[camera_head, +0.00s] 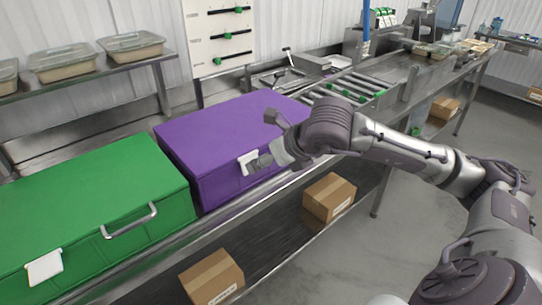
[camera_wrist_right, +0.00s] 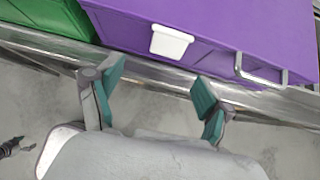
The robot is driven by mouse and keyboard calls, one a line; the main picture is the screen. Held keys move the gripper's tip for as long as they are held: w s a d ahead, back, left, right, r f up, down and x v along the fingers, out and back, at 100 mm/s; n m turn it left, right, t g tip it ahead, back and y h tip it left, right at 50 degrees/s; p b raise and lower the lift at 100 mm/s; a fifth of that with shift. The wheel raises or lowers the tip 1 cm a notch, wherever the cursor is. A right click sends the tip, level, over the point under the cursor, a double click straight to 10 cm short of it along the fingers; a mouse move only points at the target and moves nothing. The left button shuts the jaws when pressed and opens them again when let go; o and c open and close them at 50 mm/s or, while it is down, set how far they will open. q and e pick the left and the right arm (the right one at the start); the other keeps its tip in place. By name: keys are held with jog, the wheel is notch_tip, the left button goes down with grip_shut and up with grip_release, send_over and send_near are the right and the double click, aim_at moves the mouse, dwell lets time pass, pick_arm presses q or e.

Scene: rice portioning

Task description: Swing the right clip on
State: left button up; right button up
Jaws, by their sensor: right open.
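The purple box (camera_head: 215,130) stands on the steel bench with its lid on. A white clip (camera_head: 246,160) is on its front side near the lid edge; it also shows in the right wrist view (camera_wrist_right: 171,41). I cannot tell whether the clip is latched. My right gripper (camera_head: 262,161) is in front of the box, close to the clip in the head view. In the right wrist view its teal-padded fingers (camera_wrist_right: 160,92) are spread and empty, with the clip beyond and between them. My left gripper is not in view.
A metal handle (camera_wrist_right: 262,72) is right of the clip. A green box (camera_head: 95,205) with its own white clip (camera_head: 44,267) and handle (camera_head: 130,222) stands left. A roller conveyor (camera_head: 345,88) lies beyond. Cardboard boxes (camera_head: 329,197) (camera_head: 212,279) sit on the lower shelf.

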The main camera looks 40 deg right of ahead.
jog(key=b+x, duration=0.2)
jog(key=x, duration=0.6)
jog(key=shift+w+d+f+b, duration=0.3)
jog(key=shift+w+d, duration=0.1)
jog(key=shift+d, duration=0.1)
jog(key=c, duration=0.6)
